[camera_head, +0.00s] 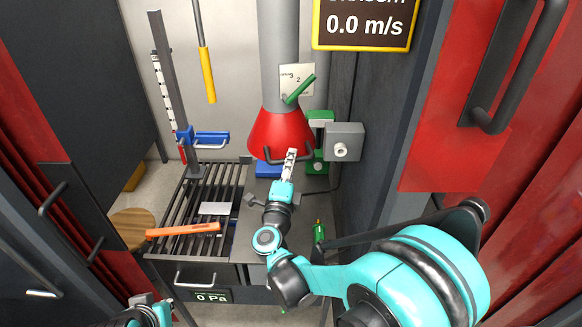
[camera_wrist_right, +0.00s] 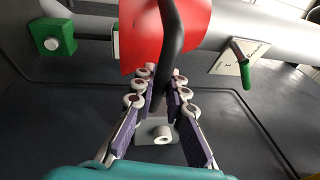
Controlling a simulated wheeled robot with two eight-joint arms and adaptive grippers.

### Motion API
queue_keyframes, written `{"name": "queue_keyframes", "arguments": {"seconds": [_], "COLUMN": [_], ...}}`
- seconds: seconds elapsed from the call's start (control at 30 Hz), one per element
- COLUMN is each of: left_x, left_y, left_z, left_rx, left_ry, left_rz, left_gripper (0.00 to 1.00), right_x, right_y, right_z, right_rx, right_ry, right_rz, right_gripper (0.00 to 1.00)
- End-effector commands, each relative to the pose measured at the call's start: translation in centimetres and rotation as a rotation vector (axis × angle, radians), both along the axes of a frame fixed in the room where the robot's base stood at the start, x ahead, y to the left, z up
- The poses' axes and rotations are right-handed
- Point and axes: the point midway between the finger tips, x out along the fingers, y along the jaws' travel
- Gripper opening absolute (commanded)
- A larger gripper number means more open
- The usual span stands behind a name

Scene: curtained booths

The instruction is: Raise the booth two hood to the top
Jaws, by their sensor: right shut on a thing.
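The red cone-shaped hood (camera_head: 280,130) hangs at the bottom of a grey vertical pipe (camera_head: 279,45), low over the bench. A plate marked 2 (camera_head: 297,78) and a green lever (camera_head: 300,89) are on the pipe above it. My right gripper (camera_head: 291,153) is at the hood's front rim, shut on the dark hood handle (camera_head: 272,159). In the right wrist view, the handle (camera_wrist_right: 172,40) runs between the fingers (camera_wrist_right: 160,88), with the red hood (camera_wrist_right: 190,35) behind it. My left gripper (camera_head: 148,305) shows only partly at the bottom edge; its jaw state is unclear.
A slatted bench (camera_head: 183,235) holds an orange bar (camera_head: 183,230). A grey box with a round knob (camera_head: 343,142) is right of the hood. A dark post with a blue clamp (camera_head: 205,138) stands left. A 0.0 m/s display (camera_head: 365,24) hangs above. Red curtains flank the booth.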

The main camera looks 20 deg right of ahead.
Motion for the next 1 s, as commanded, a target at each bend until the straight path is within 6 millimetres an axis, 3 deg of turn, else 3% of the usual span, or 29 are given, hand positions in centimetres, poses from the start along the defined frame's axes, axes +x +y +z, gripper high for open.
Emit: {"name": "queue_keyframes", "arguments": {"seconds": [0.03,0.6,0.8,1.0], "left_x": [0.0,0.0,0.0,0.0], "left_y": [0.0,0.0,0.0,0.0], "left_z": [2.6,16.7,19.9,21.7], "left_rx": [0.000,0.000,0.000,0.000], "left_ry": [0.000,0.000,0.000,0.000], "left_rz": [0.000,0.000,0.000,0.000], "left_gripper": [0.00,0.00,0.00,0.00], "right_x": [0.0,0.0,0.0,0.0], "right_y": [0.0,0.0,0.0,0.0], "right_z": [3.2,22.9,27.6,30.4], "right_rx": [-0.001,-0.002,-0.002,-0.001], "right_ry": [0.000,0.000,0.000,0.000], "right_rz": [0.000,0.000,0.000,0.000], "right_gripper": [0.00,0.00,0.00,0.00]}}
